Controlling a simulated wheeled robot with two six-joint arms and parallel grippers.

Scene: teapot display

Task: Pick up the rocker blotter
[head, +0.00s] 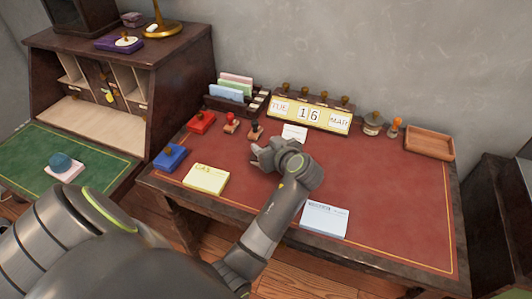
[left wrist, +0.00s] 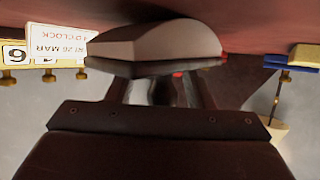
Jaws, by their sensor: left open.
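The rocker blotter (left wrist: 155,38) fills the top middle of the left wrist view, which shows the desk upside down. It has a pale curved underside and a dark flat top plate. My left gripper (left wrist: 160,88) is open, with its fingers close to the blotter's top side; a greyish shape, perhaps its knob, shows between them. I cannot tell whether the fingers touch it. In the head view my left gripper (head: 264,158) is low over the red desk top (head: 370,180), and hides most or all of the blotter. My right gripper is not in view.
A calendar (head: 309,113) with a white card (head: 294,133) stands behind the gripper. Small stamps (head: 231,123), a red pad (head: 201,121), a blue pad (head: 170,157) and yellow notes (head: 206,178) lie to the left. The desk's right side is clear before a wooden tray (head: 430,144).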

